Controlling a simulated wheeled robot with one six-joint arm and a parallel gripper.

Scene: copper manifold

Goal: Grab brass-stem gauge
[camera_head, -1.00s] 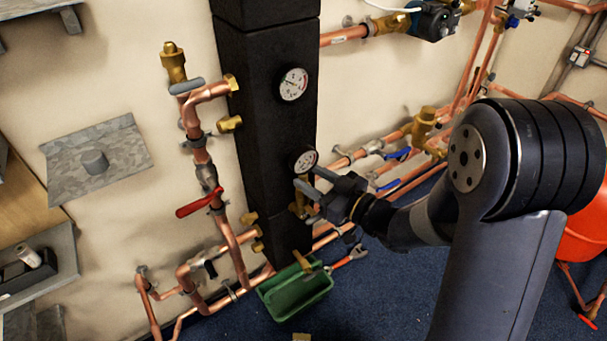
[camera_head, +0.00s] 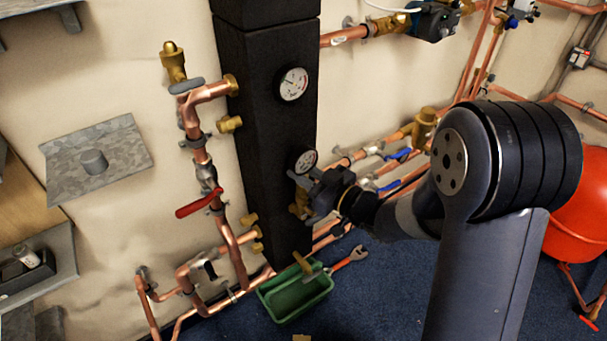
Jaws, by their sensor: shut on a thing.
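The brass-stem gauge (camera_head: 305,161) has a round white dial and sits low on the front of the black column (camera_head: 272,110). Its brass stem (camera_head: 297,208) shows in part below the dial, beside my gripper. My gripper (camera_head: 302,194) is at the stem just under the dial, shut on the gauge. The fingers hide much of the stem, so where it meets the column cannot be seen. A second white-dial gauge (camera_head: 293,84) is mounted higher on the column.
A green tray (camera_head: 297,297) with a brush-like tool stands on the blue floor below, a red-handled wrench (camera_head: 347,259) beside it. Copper pipes with a red lever (camera_head: 199,203) run left of the column. More pipes and a red vessel (camera_head: 580,220) are at right.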

